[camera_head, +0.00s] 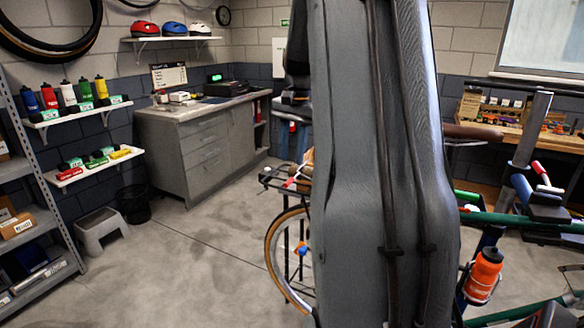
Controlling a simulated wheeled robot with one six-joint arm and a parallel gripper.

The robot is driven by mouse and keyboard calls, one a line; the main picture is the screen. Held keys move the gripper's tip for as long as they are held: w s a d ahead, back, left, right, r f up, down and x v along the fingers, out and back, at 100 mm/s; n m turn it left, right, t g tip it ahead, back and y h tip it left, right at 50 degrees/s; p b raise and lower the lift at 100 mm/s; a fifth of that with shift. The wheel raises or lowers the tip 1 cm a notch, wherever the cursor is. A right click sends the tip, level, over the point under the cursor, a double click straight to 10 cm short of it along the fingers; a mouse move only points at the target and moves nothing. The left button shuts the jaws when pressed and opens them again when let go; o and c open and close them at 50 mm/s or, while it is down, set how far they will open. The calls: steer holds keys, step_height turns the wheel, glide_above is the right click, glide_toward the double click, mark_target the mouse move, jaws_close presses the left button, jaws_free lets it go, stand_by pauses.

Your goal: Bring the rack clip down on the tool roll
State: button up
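A dark bike rack (272,180) shows left of centre, above a tan-rimmed wheel (271,241). A small red and white piece (292,182) is at the rack; I cannot tell whether it is the clip. A brown thing (307,170) beside it, partly cut off by my arm, may be the tool roll. Whether the clip is raised or down on the roll cannot be seen. My large grey arm link fills the middle of the view and hides much of the bike. My gripper is not in view.
A bike frame in a stand (527,150) with an orange bottle (484,275) is close on the right. A wooden workbench (565,142) is behind it. A grey cabinet (205,150), step stool (100,230) and metal shelf (45,225) stand left. The left floor is mostly clear.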

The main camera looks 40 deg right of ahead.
mark_target(290, 180)
steer(key=f, duration=0.2)
steer(key=f+p, duration=0.1)
steer(key=f, duration=0.2)
steer(key=f+p, duration=0.1)
steer(key=f, duration=0.1)
steer(key=shift+w+a+f, duration=0.15)
steer(key=shift+w+a, duration=0.05)
steer(key=shift+w, duration=0.1)
jaws_close()
